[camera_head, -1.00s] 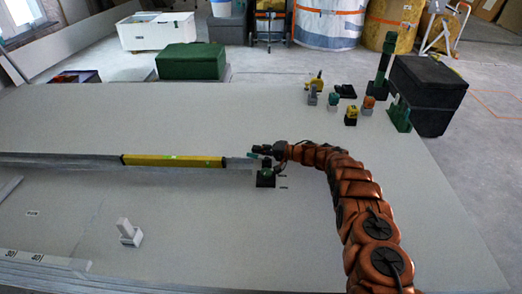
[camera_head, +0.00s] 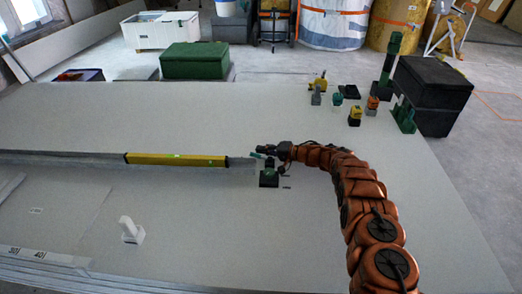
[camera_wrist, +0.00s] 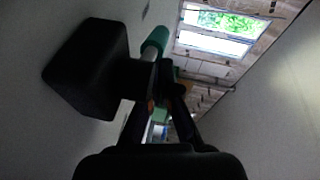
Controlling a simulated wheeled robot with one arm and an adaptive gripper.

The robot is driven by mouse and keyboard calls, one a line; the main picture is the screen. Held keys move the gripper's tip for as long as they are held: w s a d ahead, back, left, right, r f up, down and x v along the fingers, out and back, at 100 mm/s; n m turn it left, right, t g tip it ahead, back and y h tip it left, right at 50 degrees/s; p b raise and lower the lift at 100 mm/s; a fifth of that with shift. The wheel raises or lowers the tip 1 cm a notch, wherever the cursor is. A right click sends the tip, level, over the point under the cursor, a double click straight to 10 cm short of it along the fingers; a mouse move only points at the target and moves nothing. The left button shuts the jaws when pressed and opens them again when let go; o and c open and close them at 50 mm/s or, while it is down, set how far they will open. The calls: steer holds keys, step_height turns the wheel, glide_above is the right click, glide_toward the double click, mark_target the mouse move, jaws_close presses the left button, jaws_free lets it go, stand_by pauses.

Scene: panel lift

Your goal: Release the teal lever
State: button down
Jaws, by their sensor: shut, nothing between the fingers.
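The teal lever (camera_head: 256,155) shows as a small teal tip beside my gripper (camera_head: 261,148), above a dark green base (camera_head: 268,179) on the pale panel. In the wrist view the teal lever (camera_wrist: 155,42) is a rounded teal grip on a grey shaft, just beyond the fingertips. My gripper (camera_wrist: 166,76) is shut with nothing held. Its fingers are close to the lever's shaft; whether they touch it I cannot tell. A black block (camera_wrist: 88,66) beside the shaft hides part of the view.
A yellow level-like bar (camera_head: 175,160) lies left of the lever. A white upright handle (camera_head: 130,231) stands at front left. Several small coloured fixtures, one of them orange (camera_head: 372,103), stand at back right near a black box (camera_head: 434,92). The panel between them is mostly clear.

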steer(key=v, duration=1.1)
steer(key=shift+s+d, duration=0.1)
steer(key=shift+d, duration=0.1)
